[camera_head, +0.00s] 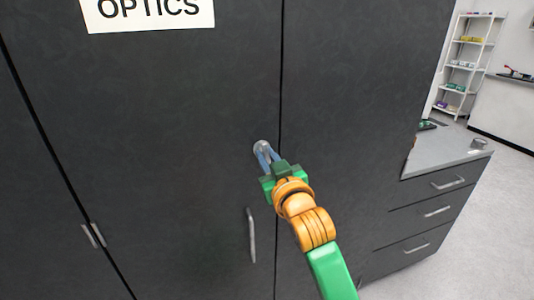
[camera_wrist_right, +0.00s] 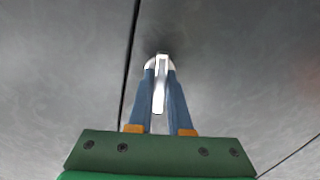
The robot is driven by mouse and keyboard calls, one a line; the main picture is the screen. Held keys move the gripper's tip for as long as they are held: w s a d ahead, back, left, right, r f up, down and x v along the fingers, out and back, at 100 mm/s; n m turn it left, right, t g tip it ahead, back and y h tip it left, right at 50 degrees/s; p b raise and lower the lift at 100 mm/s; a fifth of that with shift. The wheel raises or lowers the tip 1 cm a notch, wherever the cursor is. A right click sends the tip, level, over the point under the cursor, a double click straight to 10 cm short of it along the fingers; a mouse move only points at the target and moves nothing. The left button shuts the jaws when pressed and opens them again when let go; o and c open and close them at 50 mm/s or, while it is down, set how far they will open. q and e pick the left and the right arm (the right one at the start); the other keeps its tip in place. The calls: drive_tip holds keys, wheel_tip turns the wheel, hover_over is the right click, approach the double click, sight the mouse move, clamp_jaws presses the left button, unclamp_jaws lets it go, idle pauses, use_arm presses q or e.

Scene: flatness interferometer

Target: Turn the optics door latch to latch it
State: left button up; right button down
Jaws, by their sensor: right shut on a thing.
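The optics door (camera_head: 150,120) is a dark grey cabinet door under a white OPTICS sign (camera_head: 150,12). In the right wrist view the latch (camera_wrist_right: 159,88) shows as a bright metal tab that stands out from the door. My right gripper (camera_head: 266,157) is at the latch, and its two blue fingers (camera_wrist_right: 160,95) are shut on the tab from both sides. The fingers hide part of the latch in the head view. My left gripper is not in view.
A vertical silver handle (camera_head: 251,235) is below the latch on the same door. More handles (camera_head: 93,235) are at the lower left. A counter with drawers (camera_head: 435,205) stands at the right, with open floor beyond and a white shelf (camera_head: 467,65) behind.

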drive_tip(key=shift+r+m, duration=0.1)
drive_tip(key=shift+m, duration=0.6)
drive_tip(key=shift+p, duration=0.3)
drive_tip(key=c, duration=0.9)
unclamp_jaws()
drive_tip(key=shift+o, duration=0.2)
